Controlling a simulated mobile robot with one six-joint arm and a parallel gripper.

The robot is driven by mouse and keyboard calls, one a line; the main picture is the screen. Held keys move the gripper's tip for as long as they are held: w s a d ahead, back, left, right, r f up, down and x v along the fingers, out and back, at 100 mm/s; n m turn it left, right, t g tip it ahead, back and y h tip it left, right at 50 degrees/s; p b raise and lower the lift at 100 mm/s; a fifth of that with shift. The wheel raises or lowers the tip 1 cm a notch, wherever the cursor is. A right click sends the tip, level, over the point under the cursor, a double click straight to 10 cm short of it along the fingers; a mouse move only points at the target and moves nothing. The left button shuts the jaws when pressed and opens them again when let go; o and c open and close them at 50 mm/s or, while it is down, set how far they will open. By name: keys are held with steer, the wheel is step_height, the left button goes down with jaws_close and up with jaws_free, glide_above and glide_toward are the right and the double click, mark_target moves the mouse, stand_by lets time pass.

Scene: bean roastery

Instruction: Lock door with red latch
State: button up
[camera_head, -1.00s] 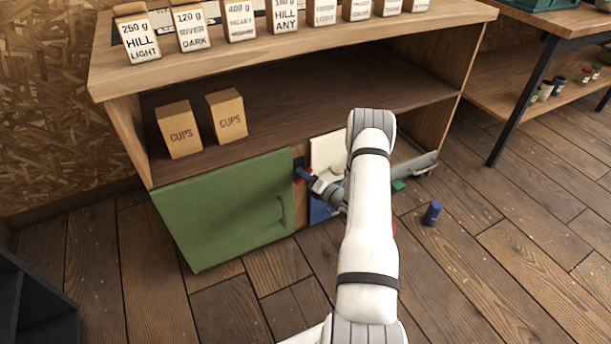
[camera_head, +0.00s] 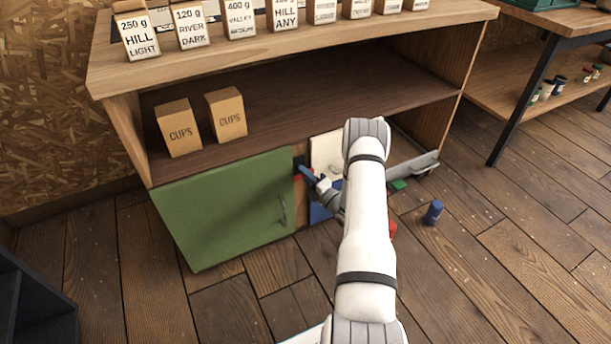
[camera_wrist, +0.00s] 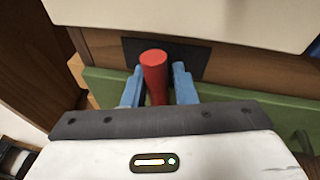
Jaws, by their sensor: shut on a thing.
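The red latch (camera_wrist: 154,72) is a rounded red bar on a dark plate (camera_wrist: 190,55) in the wrist view. My gripper (camera_wrist: 158,88) has its blue fingers on either side of the latch and is shut on it. In the head view my gripper (camera_head: 308,175) is at the cabinet post, right of the green door (camera_head: 225,210), and mostly hides the latch. The green door looks shut or nearly so, with a grey handle (camera_head: 283,212) at its right side.
A white panel (camera_head: 326,152) and a blue one (camera_head: 320,212) stand right of the post. An open drawer (camera_head: 415,165) juts out further right. A blue cylinder (camera_head: 433,212) and a red item (camera_head: 392,230) are on the floor. Cups boxes (camera_head: 178,128) sit on the shelf.

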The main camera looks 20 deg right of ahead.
steer(key=shift+a+f+m+t, duration=0.1)
steer(key=shift+m+t, duration=0.2)
steer(key=shift+m, duration=0.4)
steer(key=o, duration=1)
steer(key=shift+h, duration=0.3)
steer(key=p+v, duration=0.2)
steer(key=v, duration=0.5)
steer(key=shift+s+f, duration=0.1)
steer(key=shift+s, duration=0.25)
